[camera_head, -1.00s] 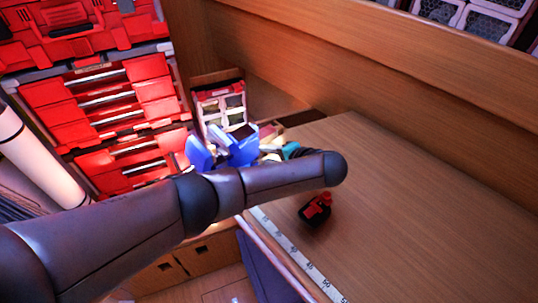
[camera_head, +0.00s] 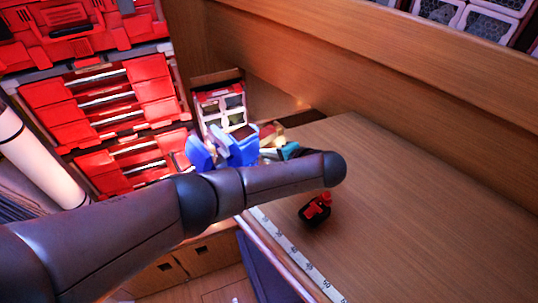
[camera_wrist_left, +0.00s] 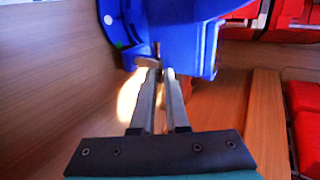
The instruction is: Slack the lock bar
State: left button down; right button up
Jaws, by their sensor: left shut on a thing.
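A blue fitting (camera_head: 238,150) stands at the far left end of the wooden top in the head view. It also fills the upper middle of the left wrist view (camera_wrist_left: 175,28). My left gripper (camera_wrist_left: 160,75) reaches its underside with both fingers close together. They are shut on a small thin bar (camera_wrist_left: 157,50) at the fitting, which I take for the lock bar. The fingertips hide much of it. In the head view my forearm covers part of the gripper, and only its teal part (camera_head: 290,151) shows clearly. My right gripper is not in view.
A small black and red object (camera_head: 315,209) lies on the wooden top (camera_head: 420,220), near a measuring strip (camera_head: 300,258) along the edge. Red drawers (camera_head: 125,105) stand at the left. A white-framed rack (camera_head: 222,108) is behind the fitting. The right of the top is clear.

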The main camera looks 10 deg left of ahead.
pick_arm(q)
jog(key=n+b, duration=0.1)
jog(key=n+g+y+b, duration=0.1)
jog(key=b, duration=0.1)
jog(key=shift+w+f+g, duration=0.15)
jog(key=shift+w+g, duration=0.1)
jog(key=shift+g, duration=0.05)
jog(key=shift+a+r+n+g+y+b, duration=0.2)
jog(key=shift+n+g+y+b, duration=0.15)
jog(key=shift+n+b, duration=0.35)
jog(key=c, duration=1)
grip_release()
